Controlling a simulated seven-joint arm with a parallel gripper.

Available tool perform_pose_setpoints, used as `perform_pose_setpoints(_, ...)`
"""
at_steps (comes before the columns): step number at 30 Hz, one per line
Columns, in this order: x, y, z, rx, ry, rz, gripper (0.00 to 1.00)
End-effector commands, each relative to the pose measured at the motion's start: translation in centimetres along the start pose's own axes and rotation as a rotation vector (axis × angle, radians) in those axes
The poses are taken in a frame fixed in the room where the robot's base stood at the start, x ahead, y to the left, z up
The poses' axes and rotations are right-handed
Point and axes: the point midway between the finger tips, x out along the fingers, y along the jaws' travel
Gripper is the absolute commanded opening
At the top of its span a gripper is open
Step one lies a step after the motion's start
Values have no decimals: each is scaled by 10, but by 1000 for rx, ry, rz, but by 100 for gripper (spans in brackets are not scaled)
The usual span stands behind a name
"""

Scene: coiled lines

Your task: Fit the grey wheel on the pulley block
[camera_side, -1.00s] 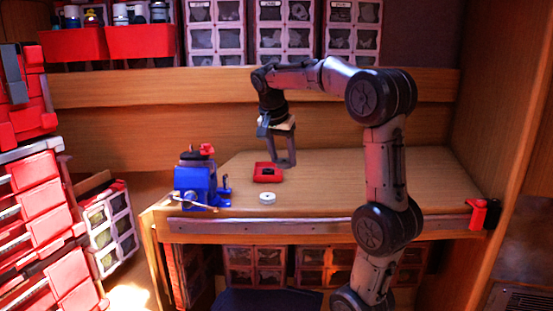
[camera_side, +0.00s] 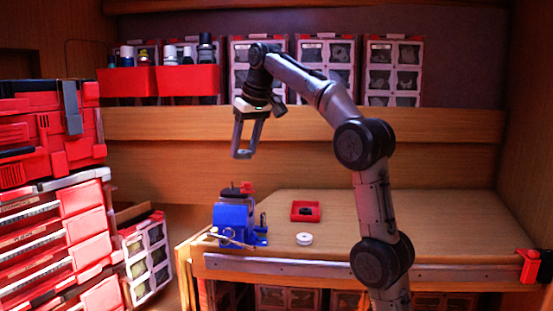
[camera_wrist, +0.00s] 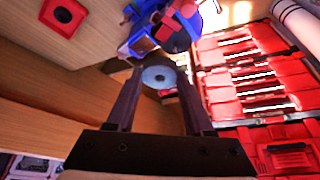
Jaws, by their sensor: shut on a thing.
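My gripper (camera_side: 243,152) is raised above the bench, up and slightly right of the blue vise (camera_side: 235,222). In the wrist view my gripper (camera_wrist: 160,79) is shut on the grey wheel (camera_wrist: 157,75), a round disc with a small centre hole held between the fingertips. In the side view the wheel is too small to tell from the fingertips. A black and red piece, perhaps the pulley block (camera_side: 236,190), sits on top of the vise. In the wrist view the vise (camera_wrist: 139,42) and a dark round part with red show beyond the wheel. The wheel is apart from them.
A red tray (camera_side: 293,216) with a black thing inside lies right of the vise. A white disc (camera_side: 304,239) lies near the bench's front edge. Red drawers (camera_side: 85,210) stand at the left.

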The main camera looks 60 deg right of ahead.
Motion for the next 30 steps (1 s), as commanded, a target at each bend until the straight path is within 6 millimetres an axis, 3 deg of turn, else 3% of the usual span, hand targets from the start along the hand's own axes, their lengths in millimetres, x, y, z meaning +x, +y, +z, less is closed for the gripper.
perform_pose_setpoints(7, 16, -24, -12, -45, -1, -18, 0)
perform_pose_setpoints(30, 57, -25, 6, -46, 0, -19, 0)
